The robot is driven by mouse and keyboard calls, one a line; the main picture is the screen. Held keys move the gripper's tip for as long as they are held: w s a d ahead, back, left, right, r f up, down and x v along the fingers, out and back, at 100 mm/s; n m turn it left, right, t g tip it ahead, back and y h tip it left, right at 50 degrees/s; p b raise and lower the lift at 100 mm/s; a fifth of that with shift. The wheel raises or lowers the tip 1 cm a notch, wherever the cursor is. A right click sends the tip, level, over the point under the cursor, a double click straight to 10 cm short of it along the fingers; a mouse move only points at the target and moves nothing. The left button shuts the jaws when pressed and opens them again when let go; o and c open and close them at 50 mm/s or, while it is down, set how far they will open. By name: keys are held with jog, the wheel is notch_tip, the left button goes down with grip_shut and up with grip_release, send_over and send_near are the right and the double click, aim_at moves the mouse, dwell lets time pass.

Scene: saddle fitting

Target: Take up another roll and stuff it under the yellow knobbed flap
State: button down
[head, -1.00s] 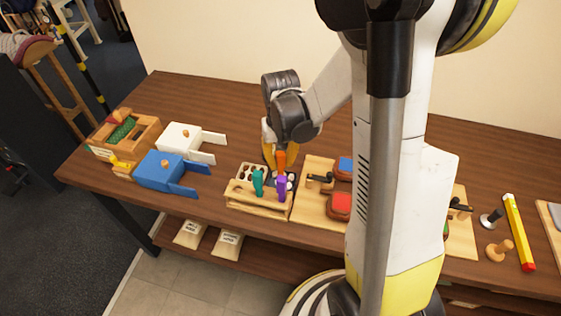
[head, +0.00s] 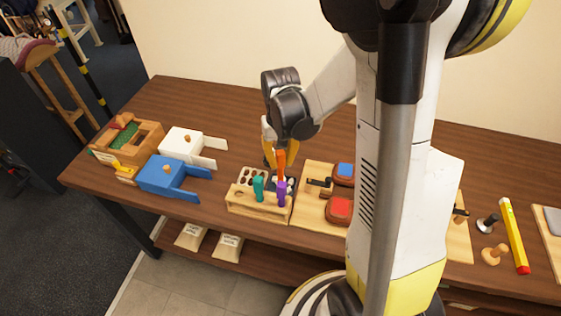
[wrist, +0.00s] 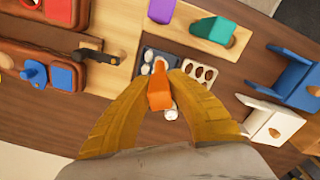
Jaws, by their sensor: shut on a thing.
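My gripper (wrist: 163,78) points down over the small tray (wrist: 146,52), its yellow fingers closed around an orange handle (wrist: 160,92), which also shows in the head view (head: 281,161). The tray's dark part holds several pale rolls (wrist: 148,56); its pale part holds brown pieces. A small white piece (wrist: 170,114) shows between the fingers, beside the orange handle; I cannot tell whether it is attached. A small yellow part (head: 126,174), seemingly the yellow flap, is by the wooden box at the far left; its knob is too small to make out.
A wooden rack (head: 262,206) with teal (head: 258,187) and purple (head: 282,192) handles stands in front of the tray. Blue (head: 163,175) and white (head: 183,143) boxes with arms stand left. A board with red and blue pads is right. The table behind is clear.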

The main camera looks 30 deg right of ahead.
aim_at(280, 152)
jog(key=shift+r+p, duration=1.3)
jog(key=shift+r, duration=0.75)
jog(key=shift+f, duration=0.1)
